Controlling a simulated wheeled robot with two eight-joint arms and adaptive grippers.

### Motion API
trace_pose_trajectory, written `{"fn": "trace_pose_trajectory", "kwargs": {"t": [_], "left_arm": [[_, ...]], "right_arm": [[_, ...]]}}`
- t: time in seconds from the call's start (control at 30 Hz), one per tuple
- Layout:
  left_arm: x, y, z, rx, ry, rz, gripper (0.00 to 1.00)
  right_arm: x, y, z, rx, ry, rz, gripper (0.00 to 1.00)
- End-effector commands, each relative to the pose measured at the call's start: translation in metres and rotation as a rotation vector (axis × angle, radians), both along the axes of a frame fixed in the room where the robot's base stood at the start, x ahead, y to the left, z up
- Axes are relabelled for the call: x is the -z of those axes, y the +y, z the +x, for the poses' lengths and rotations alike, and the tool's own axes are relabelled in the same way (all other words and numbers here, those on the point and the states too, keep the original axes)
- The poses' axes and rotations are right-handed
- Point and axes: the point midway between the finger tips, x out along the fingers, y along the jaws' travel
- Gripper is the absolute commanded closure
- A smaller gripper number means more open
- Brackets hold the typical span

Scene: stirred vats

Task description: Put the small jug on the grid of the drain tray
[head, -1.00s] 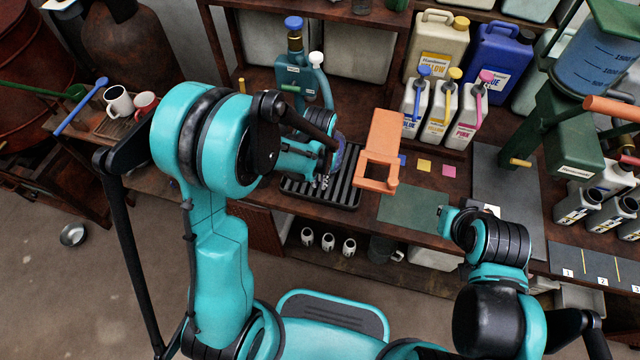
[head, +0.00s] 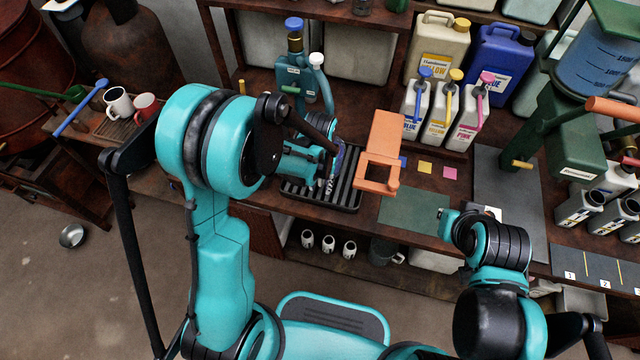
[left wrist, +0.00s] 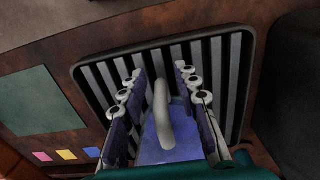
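The small jug (left wrist: 170,138) is bluish with a pale grey handle, which faces the camera in the left wrist view. In the head view a bit of the jug (head: 341,156) shows beside my left gripper (head: 328,180). In the left wrist view the fingers of this gripper (left wrist: 160,88) flank the jug and appear closed on its sides. The drain tray (head: 347,204) has a dark rim and a grid of bars; it also shows in the left wrist view (left wrist: 84,84). The jug is over the grid; whether it touches the bars is hidden.
A teal dispenser (head: 319,88) stands behind the tray. An orange bracket (head: 381,140) rises just right of the tray. A green mat (head: 412,209) lies clear on the bench. Mugs (head: 118,101) are at the left.

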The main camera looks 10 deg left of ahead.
Motion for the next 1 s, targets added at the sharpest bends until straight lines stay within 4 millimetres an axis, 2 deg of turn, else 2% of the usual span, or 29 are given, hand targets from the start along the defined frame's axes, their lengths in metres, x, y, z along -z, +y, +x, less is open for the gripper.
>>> {"fn": "trace_pose_trajectory", "kwargs": {"t": [0.2, 0.4, 0.67, 0.77, 0.87, 1.0], "left_arm": [[-0.051, 0.000, -0.001, 0.000, 0.000, 0.000, 0.69], [-0.092, 0.000, -0.001, 0.000, 0.000, 0.000, 0.69], [-0.117, 0.001, -0.002, -0.001, -0.007, -0.001, 0.69], [-0.132, 0.005, -0.008, -0.004, -0.041, -0.004, 0.69], [-0.155, 0.012, -0.020, -0.008, -0.110, -0.011, 0.69], [-0.189, 0.025, -0.046, -0.016, -0.238, -0.019, 0.69]], "right_arm": [[-0.023, 0.000, 0.000, 0.000, 0.000, 0.000, 1.00], [-0.038, 0.000, 0.000, 0.000, 0.000, 0.000, 1.00], [-0.045, 0.000, 0.000, 0.000, 0.000, 0.000, 1.00], [-0.045, 0.000, 0.000, 0.000, 0.000, 0.000, 1.00], [-0.044, 0.000, 0.000, 0.000, 0.000, 0.000, 1.00], [-0.044, 0.000, 0.000, 0.000, 0.000, 0.000, 1.00]]}}
